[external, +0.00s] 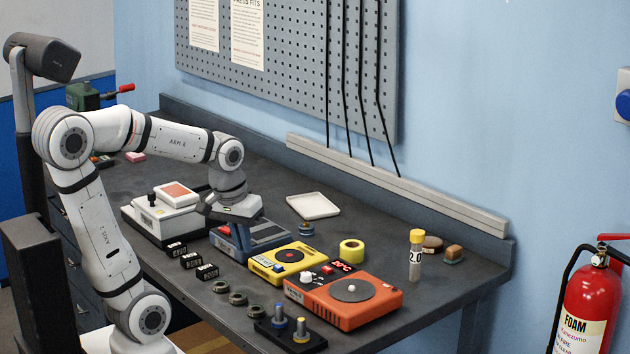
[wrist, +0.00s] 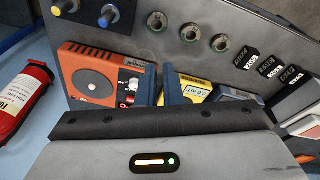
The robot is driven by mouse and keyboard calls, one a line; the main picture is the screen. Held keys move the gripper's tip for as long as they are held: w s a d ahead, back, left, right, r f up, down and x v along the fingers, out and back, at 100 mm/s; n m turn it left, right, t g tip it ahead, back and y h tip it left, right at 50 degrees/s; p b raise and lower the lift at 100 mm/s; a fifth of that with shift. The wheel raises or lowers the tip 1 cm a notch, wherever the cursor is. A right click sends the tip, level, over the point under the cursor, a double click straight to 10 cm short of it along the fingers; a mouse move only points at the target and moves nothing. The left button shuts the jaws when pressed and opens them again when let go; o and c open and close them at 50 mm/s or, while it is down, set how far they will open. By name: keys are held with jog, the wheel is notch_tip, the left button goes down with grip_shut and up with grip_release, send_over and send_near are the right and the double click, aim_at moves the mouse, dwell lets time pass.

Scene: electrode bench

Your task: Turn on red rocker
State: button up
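The orange hotplate (external: 345,300) with a round grey plate stands near the front right of the bench. My gripper (external: 243,228) points down over the blue device (external: 250,244), left of the hotplate. In the wrist view my gripper (wrist: 202,84) has its blue fingers apart with nothing held between them.
The yellow device (external: 287,262) stands between the blue device and the hotplate. Yellow tape (external: 351,249) and a capped tube (external: 416,255) are behind the hotplate. Two knobbed posts (external: 290,333) stand before it, with several grey rings and black label blocks along the front edge.

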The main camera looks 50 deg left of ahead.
jog(key=w+a+r+n, duration=0.1)
jog(key=w+n, duration=0.1)
jog(key=w+a+r+n, duration=0.1)
jog(key=w+a+n, duration=0.1)
jog(key=n, duration=0.1)
jog(key=w+a+r+n+p, duration=0.1)
jog(key=w+a+n, duration=0.1)
jog(key=shift+a+r+g, duration=0.1)
jog(key=shift+r+g, duration=0.05)
jog(key=shift+g, duration=0.25)
grip_shut()
jog(key=w+a+n+p, duration=0.2)
jog(key=w+a+n, duration=0.2)
jog(key=a+n, duration=0.8)
jog(key=w+a+n+g+h+p, duration=0.1)
jog(key=w+a+n, duration=0.4)
jog(key=a+n, duration=0.7)
jog(key=shift+a+r+n+h+p, duration=0.3)
jog(key=shift+a+r+p, duration=0.05)
jog(key=shift+a, duration=0.45)
jog(key=shift+w, duration=0.1)
jog(key=f, duration=0.4)
jog(key=d+f+p, duration=0.1)
jog(key=f, duration=0.4)
jog(key=d+f, duration=0.1)
jog(key=f, duration=0.3)
jog(key=shift+f+p, duration=0.4)
jog(key=shift+f, duration=0.1)
